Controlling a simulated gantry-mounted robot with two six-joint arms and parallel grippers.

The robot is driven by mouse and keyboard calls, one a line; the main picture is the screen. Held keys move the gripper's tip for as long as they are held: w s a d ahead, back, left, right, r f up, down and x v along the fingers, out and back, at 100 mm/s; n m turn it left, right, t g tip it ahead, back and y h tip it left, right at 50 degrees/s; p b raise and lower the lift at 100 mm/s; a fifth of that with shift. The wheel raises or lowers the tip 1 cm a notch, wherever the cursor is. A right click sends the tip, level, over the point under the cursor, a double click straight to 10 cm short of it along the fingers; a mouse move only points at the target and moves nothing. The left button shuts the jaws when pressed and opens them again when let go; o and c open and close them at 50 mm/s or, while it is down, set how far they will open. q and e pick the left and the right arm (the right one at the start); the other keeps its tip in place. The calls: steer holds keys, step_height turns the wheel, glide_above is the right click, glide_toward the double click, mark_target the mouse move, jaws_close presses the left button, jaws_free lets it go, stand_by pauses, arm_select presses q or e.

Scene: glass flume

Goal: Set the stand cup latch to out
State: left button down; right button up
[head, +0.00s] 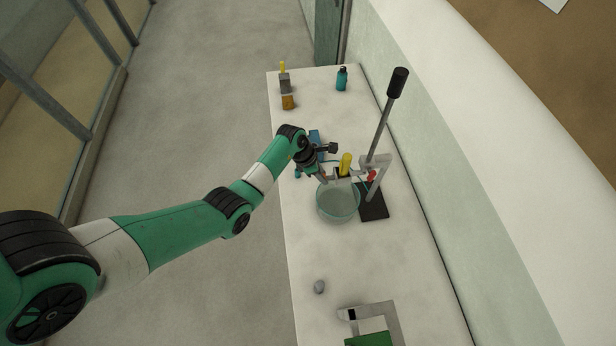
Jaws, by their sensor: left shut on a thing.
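The stand has a black base (374,205), a grey frame (380,161) and a long lever with a black grip (397,82). A red part (371,175) and an upright yellow part (346,162) show by the frame. A clear round bowl (338,203) is beside the base, to its left. My left gripper (324,179) is at the left end of the stand's side parts, above the bowl's back rim. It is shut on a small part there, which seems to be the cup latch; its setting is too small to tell. My right gripper is out of view.
A blue object (316,137) lies just behind my left wrist. A teal bottle (342,78), an amber block (288,102) and a grey block with a yellow top (284,80) stand farther back. A grey stone (319,287) and a green-and-grey device (370,325) are in front.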

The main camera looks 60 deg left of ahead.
arm_select(q)
steer(key=c, duration=0.6)
jaws_free()
steer(key=shift+s, duration=0.1)
steer(key=p+v, duration=0.2)
steer(key=v, duration=0.9)
steer(key=shift+r, duration=0.35)
